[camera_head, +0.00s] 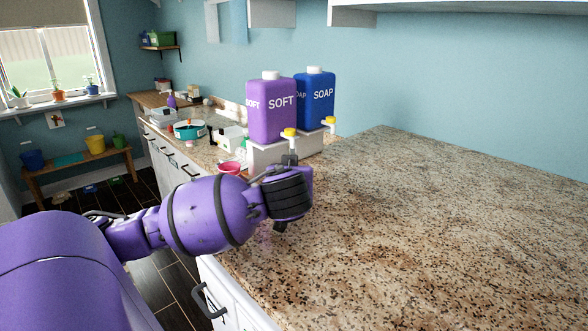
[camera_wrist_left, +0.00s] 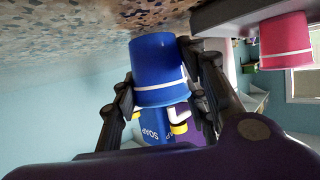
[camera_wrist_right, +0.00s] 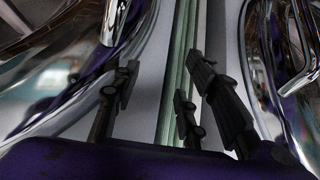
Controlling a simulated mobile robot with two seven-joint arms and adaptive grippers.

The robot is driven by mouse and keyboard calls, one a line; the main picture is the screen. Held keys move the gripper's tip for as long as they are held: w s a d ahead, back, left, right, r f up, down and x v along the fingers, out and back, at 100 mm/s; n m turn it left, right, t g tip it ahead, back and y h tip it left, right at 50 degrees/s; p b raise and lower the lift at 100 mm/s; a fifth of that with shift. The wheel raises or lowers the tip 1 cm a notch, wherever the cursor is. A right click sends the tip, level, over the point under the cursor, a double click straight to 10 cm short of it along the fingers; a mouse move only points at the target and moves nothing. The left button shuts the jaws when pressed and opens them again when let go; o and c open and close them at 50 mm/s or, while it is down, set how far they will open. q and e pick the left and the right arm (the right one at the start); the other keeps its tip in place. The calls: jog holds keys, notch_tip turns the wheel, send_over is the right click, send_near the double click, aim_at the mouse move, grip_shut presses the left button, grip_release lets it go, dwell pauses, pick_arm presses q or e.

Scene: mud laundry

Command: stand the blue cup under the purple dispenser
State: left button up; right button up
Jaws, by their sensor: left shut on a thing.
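The purple dispenser (camera_head: 272,115), marked SOFT with a yellow-tipped nozzle (camera_head: 290,132), stands on a pale block on the counter. My left gripper (camera_head: 285,170) is in front of and below that nozzle. In the left wrist view, where the counter appears at the top, my left gripper (camera_wrist_left: 160,75) is shut on the blue cup (camera_wrist_left: 158,62), a finger on each side. The cup is close to the counter; I cannot tell if they touch. In the head view my gripper hides the cup. My right gripper (camera_wrist_right: 165,85) is open and empty.
A blue SOAP dispenser (camera_head: 316,100) stands right of the purple one. A pink cup (camera_head: 230,168) sits on the counter just left of my left gripper. Granite counter (camera_head: 430,220) to the right is clear. Shiny metal surfaces (camera_wrist_right: 70,90) surround my right gripper.

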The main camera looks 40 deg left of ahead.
pick_arm(q)
jog(key=w+a, duration=0.3)
jog(key=shift+w+r, duration=0.3)
jog(key=shift+r, duration=0.05)
jog(key=x, duration=0.3)
jog(key=shift+w+a+r, duration=0.1)
jog(key=shift+a+r, duration=0.05)
jog(key=shift+r, duration=0.15)
jog(key=shift+f, duration=0.3)
jog(key=shift+f, duration=0.1)
jog(key=o, duration=1)
